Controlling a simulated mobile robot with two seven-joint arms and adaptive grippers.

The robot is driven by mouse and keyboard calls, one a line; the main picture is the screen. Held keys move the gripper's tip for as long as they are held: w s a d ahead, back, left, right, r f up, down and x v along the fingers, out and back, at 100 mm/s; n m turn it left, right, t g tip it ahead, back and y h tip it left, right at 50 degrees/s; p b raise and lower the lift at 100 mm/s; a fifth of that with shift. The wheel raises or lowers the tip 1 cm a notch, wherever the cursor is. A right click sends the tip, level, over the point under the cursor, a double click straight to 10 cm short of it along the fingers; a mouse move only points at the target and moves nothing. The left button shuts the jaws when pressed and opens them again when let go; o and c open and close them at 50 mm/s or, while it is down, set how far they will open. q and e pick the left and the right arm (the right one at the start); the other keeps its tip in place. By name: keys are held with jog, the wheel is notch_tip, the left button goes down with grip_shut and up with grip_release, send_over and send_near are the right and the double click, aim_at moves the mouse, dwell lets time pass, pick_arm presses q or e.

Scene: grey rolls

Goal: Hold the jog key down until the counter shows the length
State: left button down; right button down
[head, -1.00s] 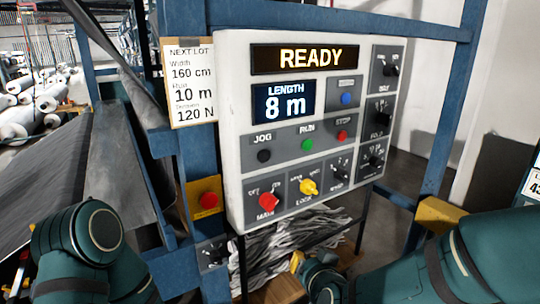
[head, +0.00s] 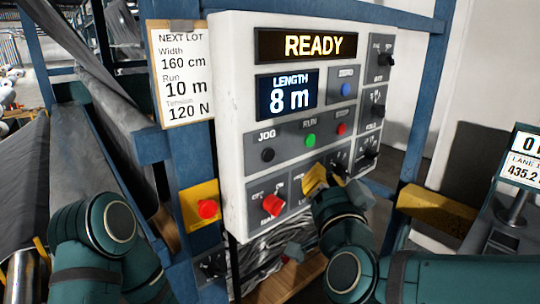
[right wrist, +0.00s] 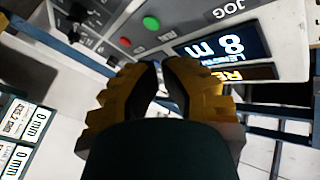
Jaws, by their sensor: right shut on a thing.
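The jog key (head: 267,155), a black button under the label JOG, is uncovered on the white control panel (head: 232,130). The counter (head: 287,94) reads LENGTH 8 m; it also shows upside down in the right wrist view (right wrist: 215,46). The display above (head: 306,45) says READY. My right gripper (head: 326,172) has yellow fingers and is in front of the panel's lower row, right of and below the jog key, hiding the lock knob. Its fingers (right wrist: 159,75) are drawn together; what is between them cannot be made out. My left gripper is not seen.
A card (head: 183,75) lists width 160 cm, run 10 m, tension 120 N. Green run (head: 310,140) and red stop (head: 341,129) buttons, a red main knob (head: 273,206) and a red button on yellow (head: 208,209) are close by. A blue frame surrounds the panel.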

aim_at(281, 150)
dwell(0.4)
jog(key=shift+w+a+p, duration=0.3)
jog(key=shift+w+a, duration=2.8)
jog(key=shift+w+a, duration=0.3)
jog(key=shift+w+a, duration=0.3)
dwell(1.0)
jog(key=shift+s+d, duration=0.1)
jog(key=shift+s+d+b, duration=0.5)
dwell(0.3)
